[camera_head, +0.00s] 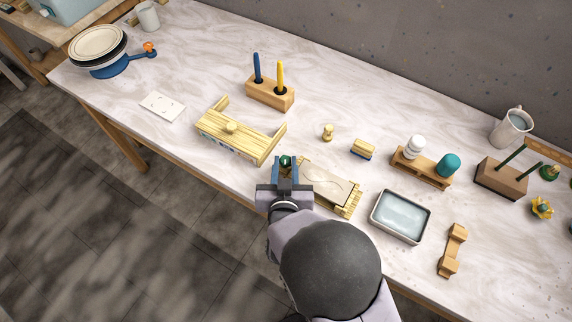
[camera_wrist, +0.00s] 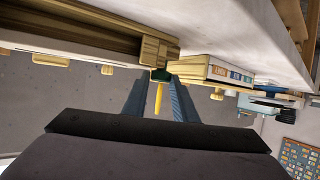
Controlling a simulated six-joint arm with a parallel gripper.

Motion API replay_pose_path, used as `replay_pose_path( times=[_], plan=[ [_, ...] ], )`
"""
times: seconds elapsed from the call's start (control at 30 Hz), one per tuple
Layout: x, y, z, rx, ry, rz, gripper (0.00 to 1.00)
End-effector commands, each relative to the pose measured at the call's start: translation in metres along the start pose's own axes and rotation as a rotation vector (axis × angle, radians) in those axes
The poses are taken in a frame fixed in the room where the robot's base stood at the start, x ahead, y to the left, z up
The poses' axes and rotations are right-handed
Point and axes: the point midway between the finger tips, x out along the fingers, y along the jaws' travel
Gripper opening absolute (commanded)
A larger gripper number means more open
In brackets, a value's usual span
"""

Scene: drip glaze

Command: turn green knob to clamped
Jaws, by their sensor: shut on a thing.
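The green knob (camera_head: 286,160) is at the left end of a wooden frame (camera_head: 348,209) that holds a flat pale slab (camera_head: 328,183), near the table's front edge. My gripper (camera_head: 284,168) is shut on the green knob, with a blue finger on either side. The wrist view also shows the green knob (camera_wrist: 161,75) between the fingertips, against the end of the wooden frame (camera_wrist: 157,48). The fingers hide part of the knob, and I cannot read its turn position.
A wooden box with a round knob (camera_head: 231,127) stands close on the left. A water tray (camera_head: 400,216) is to the right. Behind are a small wooden peg (camera_head: 328,132), a sponge-like block (camera_head: 363,149) and a holder with two sticks (camera_head: 270,93). Clear tabletop lies between these.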

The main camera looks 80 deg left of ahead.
Motion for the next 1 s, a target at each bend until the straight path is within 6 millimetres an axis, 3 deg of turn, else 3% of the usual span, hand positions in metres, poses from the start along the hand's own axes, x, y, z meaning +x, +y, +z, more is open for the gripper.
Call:
replay_pose_path(
  times=[0.43, 0.47, 0.53, 0.87, 1.0],
  plan=[
    [0.000, -0.001, -0.002, 0.004, 0.003, 0.010, 0.03],
    [0.000, -0.001, -0.002, 0.004, 0.003, 0.010, 0.28],
    [0.000, -0.001, -0.002, 0.004, 0.003, 0.010, 0.44],
    [-0.001, 0.000, -0.001, 0.004, 0.001, 0.010, 0.44],
    [-0.010, -0.001, -0.002, 0.004, -0.001, 0.009, 0.44]
  ],
)
